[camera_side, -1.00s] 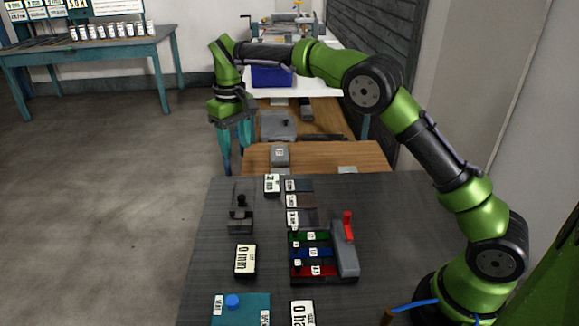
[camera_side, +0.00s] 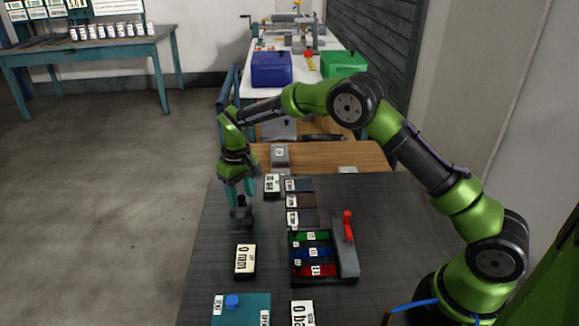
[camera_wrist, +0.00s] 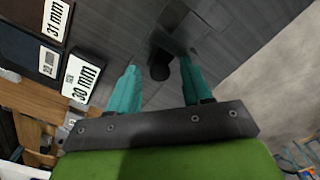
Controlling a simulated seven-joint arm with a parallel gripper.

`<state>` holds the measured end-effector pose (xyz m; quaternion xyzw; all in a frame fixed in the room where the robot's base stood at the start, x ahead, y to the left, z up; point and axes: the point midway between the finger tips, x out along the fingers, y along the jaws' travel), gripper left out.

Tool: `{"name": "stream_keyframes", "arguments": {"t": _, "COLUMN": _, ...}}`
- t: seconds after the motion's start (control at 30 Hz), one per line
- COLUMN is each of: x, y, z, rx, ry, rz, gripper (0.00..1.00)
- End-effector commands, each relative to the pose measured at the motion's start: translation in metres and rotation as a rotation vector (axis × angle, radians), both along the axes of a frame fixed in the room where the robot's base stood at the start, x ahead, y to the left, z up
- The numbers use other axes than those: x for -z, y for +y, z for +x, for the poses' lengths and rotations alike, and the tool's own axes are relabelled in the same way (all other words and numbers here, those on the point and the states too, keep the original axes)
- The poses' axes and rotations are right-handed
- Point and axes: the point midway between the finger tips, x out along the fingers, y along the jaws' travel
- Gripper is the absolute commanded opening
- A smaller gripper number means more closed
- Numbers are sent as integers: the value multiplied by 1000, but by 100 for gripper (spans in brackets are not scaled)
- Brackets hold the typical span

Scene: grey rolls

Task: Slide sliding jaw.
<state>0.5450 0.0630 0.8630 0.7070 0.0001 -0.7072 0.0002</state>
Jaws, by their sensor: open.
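The sliding jaw is part of a small dark grey device (camera_side: 240,217) at the left of the dark table; I cannot tell the jaw apart from its base. A black knob (camera_wrist: 160,71) stands up from it. My gripper (camera_side: 239,199) is open, pointing down at the device, with teal fingers. In the wrist view, the fingers of my gripper (camera_wrist: 159,65) lie on either side of the knob, with gaps showing. I cannot tell whether the fingertips are level with the knob or above it. My gripper hides part of the device in the side view.
A "0 mm" display (camera_side: 245,260) stands in front of the device. Labelled blocks, including a "30 mm" block (camera_wrist: 78,79), lie to its right. A tray of coloured bars (camera_side: 310,255) with a red lever (camera_side: 348,225) is farther right. The table's left edge is close.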

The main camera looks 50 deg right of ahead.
Motion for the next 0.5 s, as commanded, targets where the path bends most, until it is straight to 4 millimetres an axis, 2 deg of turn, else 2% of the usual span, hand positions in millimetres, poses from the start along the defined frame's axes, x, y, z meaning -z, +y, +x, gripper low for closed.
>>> {"name": "stream_keyframes", "arguments": {"t": 0.17, "x": 0, "y": 0, "z": 0, "rx": 0, "ry": 0, "rz": 0, "gripper": 49}}
{"name": "stream_keyframes", "arguments": {"t": 0.4, "x": 0, "y": 0, "z": 0, "rx": 0, "ry": 0, "rz": 0, "gripper": 13}}
{"name": "stream_keyframes", "arguments": {"t": 0.5, "x": -1, "y": 0, "z": 0, "rx": 0, "ry": 0, "rz": 0, "gripper": 0}}
